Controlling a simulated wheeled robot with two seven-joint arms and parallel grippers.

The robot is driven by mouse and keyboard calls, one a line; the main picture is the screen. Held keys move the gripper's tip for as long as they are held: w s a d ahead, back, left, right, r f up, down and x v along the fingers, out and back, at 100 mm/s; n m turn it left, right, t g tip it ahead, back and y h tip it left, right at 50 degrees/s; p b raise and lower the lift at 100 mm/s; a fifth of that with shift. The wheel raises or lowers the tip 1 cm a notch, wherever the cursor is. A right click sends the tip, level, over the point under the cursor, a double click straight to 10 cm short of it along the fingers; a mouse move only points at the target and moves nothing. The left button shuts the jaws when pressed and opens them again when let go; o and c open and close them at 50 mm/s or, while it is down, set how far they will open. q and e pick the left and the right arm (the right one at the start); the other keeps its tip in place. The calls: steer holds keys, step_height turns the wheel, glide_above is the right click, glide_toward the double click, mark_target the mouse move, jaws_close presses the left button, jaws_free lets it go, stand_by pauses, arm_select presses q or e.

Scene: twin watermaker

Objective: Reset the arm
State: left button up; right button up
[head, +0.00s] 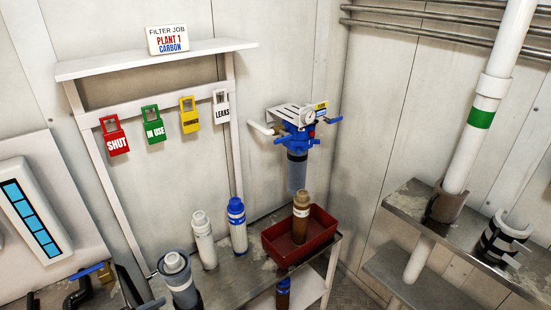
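Neither of my grippers shows clearly in the head view, and I see no arm of mine that I can be sure of. A blue-headed filter housing (298,150) with a gauge and a clear bowl hangs on the back wall. Below it a red tray (276,251) stands on the bench, with a brown cartridge (301,218) upright in it. A blue-capped white cartridge (237,226) and an all-white cartridge (204,241) stand to the left of the tray. A grey canister (181,279) stands at the front, its lower part cut off.
A wall rack (160,60) bears a "Plant 1 Carbon" sign (168,40) and hanging red, green, yellow and white tags. A white pipe (468,150) crosses a metal shelf (470,235) at right. A blue-handled valve (85,271) sits lower left.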

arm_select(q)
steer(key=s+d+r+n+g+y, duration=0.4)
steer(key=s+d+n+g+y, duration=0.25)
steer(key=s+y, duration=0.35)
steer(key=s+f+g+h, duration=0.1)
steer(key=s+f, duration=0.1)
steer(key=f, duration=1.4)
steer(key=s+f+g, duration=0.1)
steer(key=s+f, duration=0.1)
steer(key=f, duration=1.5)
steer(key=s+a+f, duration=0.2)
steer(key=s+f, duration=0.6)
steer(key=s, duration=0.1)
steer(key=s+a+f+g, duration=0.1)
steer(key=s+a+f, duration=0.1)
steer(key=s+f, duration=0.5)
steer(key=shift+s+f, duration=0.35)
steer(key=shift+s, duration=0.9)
